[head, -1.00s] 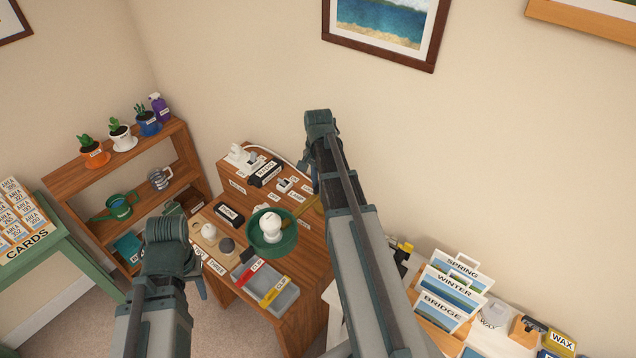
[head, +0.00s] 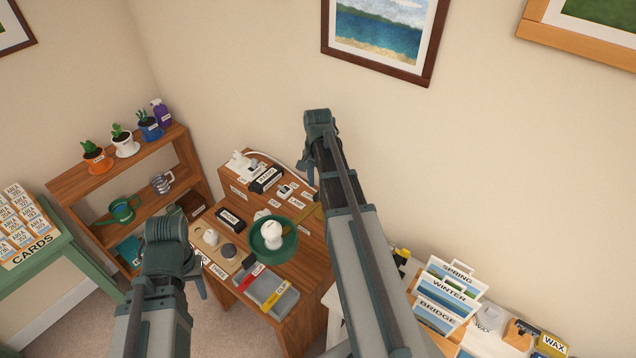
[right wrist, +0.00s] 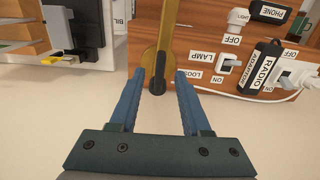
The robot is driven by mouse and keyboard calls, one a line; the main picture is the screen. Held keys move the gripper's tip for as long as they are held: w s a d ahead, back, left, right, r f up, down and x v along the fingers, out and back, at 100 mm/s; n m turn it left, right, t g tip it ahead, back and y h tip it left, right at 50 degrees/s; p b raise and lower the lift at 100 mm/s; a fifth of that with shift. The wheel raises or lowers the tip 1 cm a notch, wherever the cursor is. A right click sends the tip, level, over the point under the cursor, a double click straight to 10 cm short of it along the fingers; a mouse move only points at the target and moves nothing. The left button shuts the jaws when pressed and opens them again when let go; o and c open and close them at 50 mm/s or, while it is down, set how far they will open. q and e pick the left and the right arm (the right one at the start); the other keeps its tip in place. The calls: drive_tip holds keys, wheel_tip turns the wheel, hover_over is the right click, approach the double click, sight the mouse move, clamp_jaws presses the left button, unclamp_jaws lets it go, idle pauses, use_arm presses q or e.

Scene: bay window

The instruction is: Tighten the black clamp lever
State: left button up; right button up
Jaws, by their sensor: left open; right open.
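The black clamp lever (right wrist: 158,74) shows in the right wrist view. It points downward on a brass-coloured arm (right wrist: 167,25), with a LOOSE label (right wrist: 204,77) to its right. My right gripper (right wrist: 160,80) is open, its blue fingers to either side of the lever in the picture. I cannot tell whether the lever lies between them in depth or beyond them; no contact is clear. In the head view my right gripper (head: 308,168) is high beside the wooden desk, and the lever cannot be made out. My left gripper (head: 199,274) is in front of the desk, its fingers mostly hidden.
A green dish-like shade with a white bulb (head: 271,234) stands over the wooden desk (head: 300,322). A grey tray (head: 283,299) is at its front. Switches, a RADIO block (right wrist: 265,65) and a white cable are right of the lever. Card holders (head: 447,292) stand at lower right.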

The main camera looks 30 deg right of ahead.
sight(316, 194)
wheel_tip(316, 194, up, 10)
drive_tip(key=p, duration=0.9)
drive_tip(key=s+a+n, duration=0.5)
drive_tip(key=a+n, duration=0.1)
drive_tip(key=a, duration=0.4)
drive_tip(key=s+a+n, duration=0.5)
drive_tip(key=a+n, duration=0.2)
drive_tip(key=a, duration=0.2)
drive_tip(key=s+a+f+n+b, duration=0.2)
drive_tip(key=a+f+b, duration=0.4)
drive_tip(key=f+b, duration=0.3)
drive_tip(key=s+a+f+n+h+b, duration=0.1)
drive_tip(key=a+f+b, duration=0.4)
drive_tip(key=f+b, duration=0.5)
drive_tip(key=shift+s+a+n, duration=0.35)
drive_tip(key=shift+s+n, duration=0.25)
drive_tip(key=shift+s, duration=0.6)
